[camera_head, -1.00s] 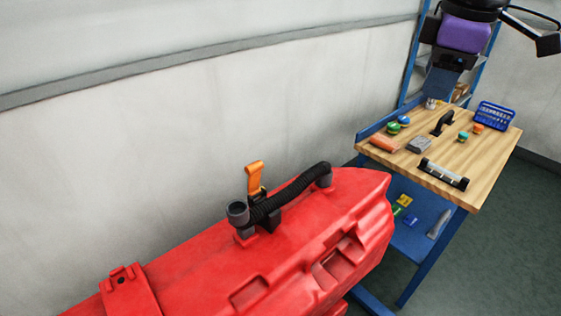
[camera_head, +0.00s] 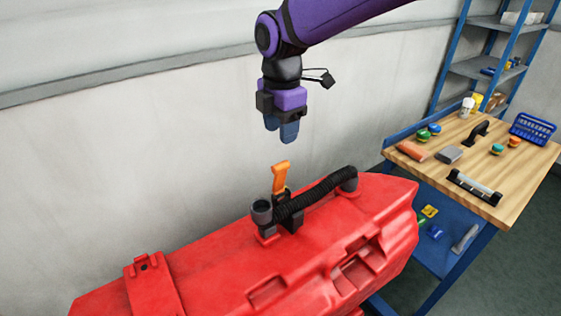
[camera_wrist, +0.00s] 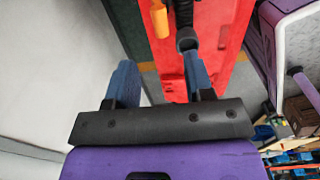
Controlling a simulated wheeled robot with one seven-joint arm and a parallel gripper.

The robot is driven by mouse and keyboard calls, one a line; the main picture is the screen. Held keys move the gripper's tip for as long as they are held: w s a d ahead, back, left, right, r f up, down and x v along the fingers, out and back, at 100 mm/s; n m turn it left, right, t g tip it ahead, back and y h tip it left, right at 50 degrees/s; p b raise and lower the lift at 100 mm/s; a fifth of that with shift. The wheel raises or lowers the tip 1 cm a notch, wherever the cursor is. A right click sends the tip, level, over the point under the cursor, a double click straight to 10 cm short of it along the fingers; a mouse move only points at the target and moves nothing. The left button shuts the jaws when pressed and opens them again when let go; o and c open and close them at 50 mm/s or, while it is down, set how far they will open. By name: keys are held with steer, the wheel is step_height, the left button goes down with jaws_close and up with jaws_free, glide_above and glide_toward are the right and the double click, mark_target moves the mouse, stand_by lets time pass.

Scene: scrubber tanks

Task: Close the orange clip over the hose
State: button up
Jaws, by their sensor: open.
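The orange clip (camera_head: 280,178) stands upright, raised above its dark base (camera_head: 290,212) on top of the red tank (camera_head: 210,265). The black ribbed hose (camera_head: 317,196) runs beside the clip between two grey fittings on the tank. The clip is open, not folded over the hose. My gripper (camera_head: 285,136) points down above the clip, clear of it. In the wrist view my gripper (camera_wrist: 160,78) shows its two blue fingers apart with nothing between them. The orange clip (camera_wrist: 159,18) and the grey hose fitting (camera_wrist: 187,39) lie beyond the fingertips there.
A pale wall (camera_head: 120,150) stands close behind the tank. At right is a wooden workbench (camera_head: 470,165) with small parts, a blue basket (camera_head: 533,129) and blue shelving (camera_head: 485,70). The air around the clip is clear.

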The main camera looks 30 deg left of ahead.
mark_target(281, 163)
step_height(281, 163, down, 9)
steer(key=shift+f, duration=0.2)
stand_by(0.3)
jaws_close()
